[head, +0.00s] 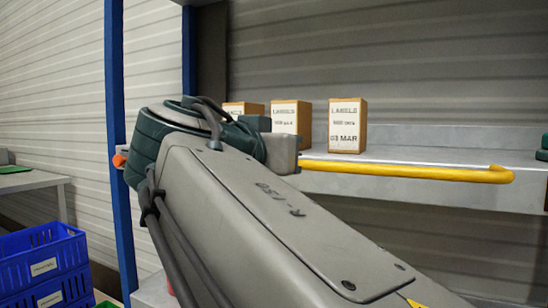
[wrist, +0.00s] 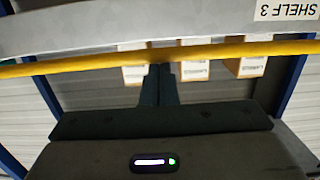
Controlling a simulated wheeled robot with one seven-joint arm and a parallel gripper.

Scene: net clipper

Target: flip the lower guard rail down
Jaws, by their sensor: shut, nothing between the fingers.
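A yellow guard rail (head: 420,171) runs level along the front edge of a grey shelf (head: 440,150) in the head view, with a bent right end. Its left part is hidden behind my arm. In the wrist view, which looks upside down, the rail (wrist: 90,63) crosses the whole picture. My gripper (wrist: 160,70) is shut and empty there, its dark fingers pointing at the rail with the tips right by it. I cannot tell whether they touch. My fingertips are hidden in the head view. Only one rail shows, so I cannot tell upper from lower.
Several label boxes (head: 347,126) stand on the shelf behind the rail. A blue upright post (head: 115,120) is left of my arm. Blue crates (head: 42,262) are stacked at lower left near a table (head: 35,182). A "SHELF 3" label (wrist: 286,11) shows in the wrist view.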

